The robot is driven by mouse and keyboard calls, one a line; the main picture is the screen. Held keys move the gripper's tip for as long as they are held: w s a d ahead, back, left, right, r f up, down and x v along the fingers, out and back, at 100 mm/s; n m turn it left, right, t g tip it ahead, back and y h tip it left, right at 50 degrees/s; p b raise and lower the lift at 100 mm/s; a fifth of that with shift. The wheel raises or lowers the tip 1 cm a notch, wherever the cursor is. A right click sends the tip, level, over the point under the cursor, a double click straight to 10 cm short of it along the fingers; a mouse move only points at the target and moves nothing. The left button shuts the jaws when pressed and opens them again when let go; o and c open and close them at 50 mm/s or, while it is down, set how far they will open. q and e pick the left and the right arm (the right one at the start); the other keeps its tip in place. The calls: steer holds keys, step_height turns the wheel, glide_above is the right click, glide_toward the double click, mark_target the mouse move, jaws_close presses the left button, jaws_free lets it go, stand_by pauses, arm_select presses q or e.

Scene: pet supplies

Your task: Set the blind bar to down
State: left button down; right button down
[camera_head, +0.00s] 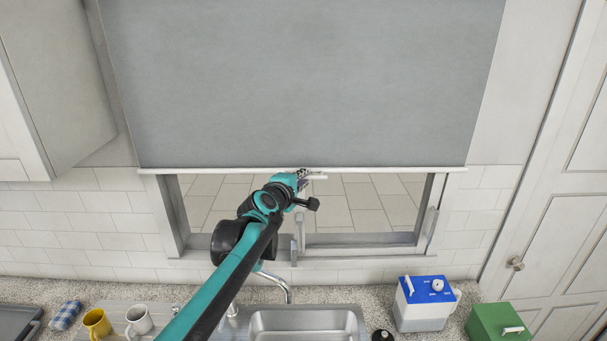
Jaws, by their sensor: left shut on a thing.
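The grey blind (310,80) hangs over the upper part of the window, and the window opening shows below it. The white blind bar (400,169) runs level along the blind's lower edge, just above the window opening. My left arm reaches up from the bottom of the view. My left gripper (303,173) is at the middle of the bar and shut on it; my own wrist partly hides the fingers. My right gripper is not in view.
Below the window are a steel sink (305,322) and a faucet (280,284). A blue-and-white container (424,304) and a green box (496,322) stand at right. A yellow mug (97,322) and a white mug (138,319) stand at left.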

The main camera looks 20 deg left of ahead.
arm_select(q)
step_height(320, 180, down, 16)
steer(key=b, duration=0.9)
steer(key=shift+s+d, duration=0.1)
steer(key=shift+d, duration=0.05)
steer(key=c, duration=1.6)
jaws_free()
steer(key=v, duration=1.2)
steer(key=shift+f, duration=0.1)
